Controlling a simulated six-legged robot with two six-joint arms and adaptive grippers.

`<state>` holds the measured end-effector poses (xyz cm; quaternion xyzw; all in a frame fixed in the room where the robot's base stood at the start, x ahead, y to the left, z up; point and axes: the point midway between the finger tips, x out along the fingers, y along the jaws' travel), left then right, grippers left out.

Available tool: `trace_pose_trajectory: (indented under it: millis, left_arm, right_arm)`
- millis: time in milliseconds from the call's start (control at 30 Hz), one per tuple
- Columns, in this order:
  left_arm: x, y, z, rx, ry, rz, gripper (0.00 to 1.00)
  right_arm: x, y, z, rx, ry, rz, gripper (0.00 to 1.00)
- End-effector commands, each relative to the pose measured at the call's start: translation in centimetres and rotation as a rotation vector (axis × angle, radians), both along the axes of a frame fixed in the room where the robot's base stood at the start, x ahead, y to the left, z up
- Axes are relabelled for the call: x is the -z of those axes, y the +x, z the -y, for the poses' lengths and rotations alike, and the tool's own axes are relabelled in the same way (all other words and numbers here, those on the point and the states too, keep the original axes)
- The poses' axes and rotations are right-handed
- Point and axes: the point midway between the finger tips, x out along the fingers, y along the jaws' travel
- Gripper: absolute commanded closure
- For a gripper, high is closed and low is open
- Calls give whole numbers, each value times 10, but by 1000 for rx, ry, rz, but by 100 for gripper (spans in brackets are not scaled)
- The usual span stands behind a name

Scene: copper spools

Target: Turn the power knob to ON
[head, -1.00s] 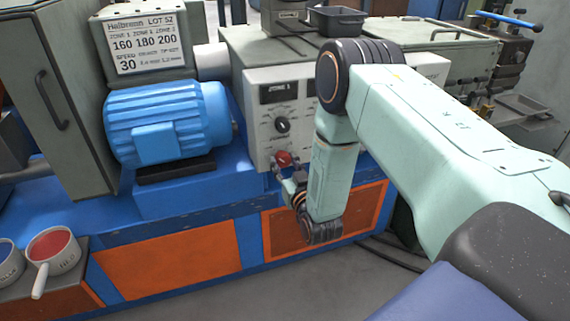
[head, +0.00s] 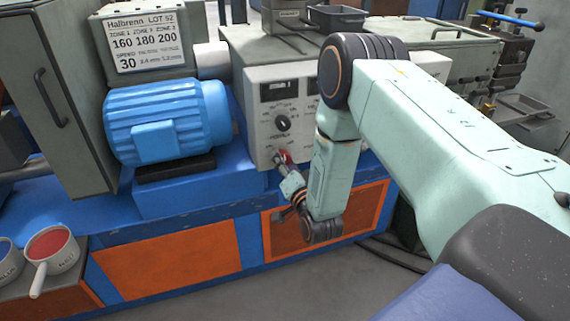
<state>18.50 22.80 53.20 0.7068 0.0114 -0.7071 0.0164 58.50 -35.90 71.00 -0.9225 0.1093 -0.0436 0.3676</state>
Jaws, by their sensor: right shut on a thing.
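The red knob (head: 287,156) sits low on the front of the light grey control panel (head: 258,143), partly hidden by fingers. My right gripper (head: 281,160) reaches it from below and is shut on it. The knob's markings are too small to read, so its setting cannot be told. A black dial (head: 283,123) sits above it on the panel, apart from my gripper, under a dark display (head: 280,88) marked Zone 1. My left gripper is not in view.
A blue motor (head: 165,122) stands left of the panel, below a settings sign (head: 146,42). My right arm covers the panel's right part. Two pots, one with red contents (head: 48,246), stand at lower left. Open floor lies in front of the blue and orange base.

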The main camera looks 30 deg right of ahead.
Motion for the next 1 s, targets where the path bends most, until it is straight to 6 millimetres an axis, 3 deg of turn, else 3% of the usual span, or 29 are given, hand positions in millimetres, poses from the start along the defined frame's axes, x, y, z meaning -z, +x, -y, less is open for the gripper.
trace_pose_trajectory:
  millis: [600, 1000]
  left_arm:
    - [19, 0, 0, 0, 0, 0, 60]
    - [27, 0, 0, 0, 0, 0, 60]
  right_arm:
    - [1, -1, -1, 1, 547, 129, 93]
    - [0, -1, -1, 1, 758, 179, 93]
